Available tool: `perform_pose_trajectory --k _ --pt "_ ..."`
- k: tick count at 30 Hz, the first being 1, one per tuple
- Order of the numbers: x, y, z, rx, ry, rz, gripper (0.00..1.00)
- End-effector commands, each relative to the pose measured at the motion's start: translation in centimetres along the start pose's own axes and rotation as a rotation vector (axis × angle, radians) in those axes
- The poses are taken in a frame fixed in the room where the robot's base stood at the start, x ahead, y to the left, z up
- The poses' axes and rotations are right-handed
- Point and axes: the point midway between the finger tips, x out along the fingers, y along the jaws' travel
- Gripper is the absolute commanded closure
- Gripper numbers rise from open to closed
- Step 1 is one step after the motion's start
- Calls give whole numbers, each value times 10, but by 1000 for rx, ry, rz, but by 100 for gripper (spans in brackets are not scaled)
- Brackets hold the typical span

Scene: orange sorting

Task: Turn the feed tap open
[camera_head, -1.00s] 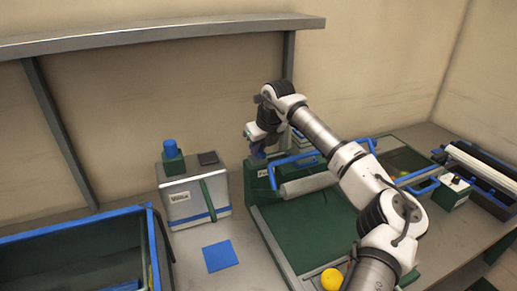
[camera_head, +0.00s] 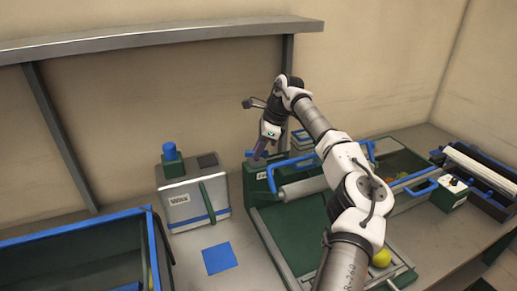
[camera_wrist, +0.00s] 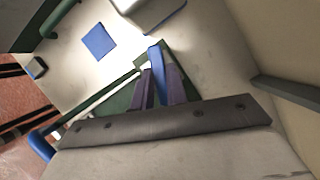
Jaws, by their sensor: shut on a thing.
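The feed tap's blue lever (camera_head: 249,153) is at the top of the green housing at the back left end of the green bed. My gripper (camera_head: 259,153) is at the lever, pointing down and tilted. In the wrist view, the blue lever (camera_wrist: 155,56) lies between the two dark fingers of my gripper (camera_wrist: 160,76), which are shut on it. The tap's base is hidden behind the fingers.
A white box marked Wax (camera_head: 193,197) with a blue knob stands left of the housing. A blue square (camera_head: 219,257) lies on the bench. A blue-rimmed bin (camera_head: 75,222) is at the left.

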Motion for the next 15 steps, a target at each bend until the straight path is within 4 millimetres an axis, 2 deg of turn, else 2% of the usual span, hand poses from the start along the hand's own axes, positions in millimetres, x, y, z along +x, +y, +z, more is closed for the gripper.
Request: perform_pose_trajectory --k 6,15 --pt "-1 -2 1 -165 -1 67 100" --pt "-1 -3 1 -321 1 130 100"
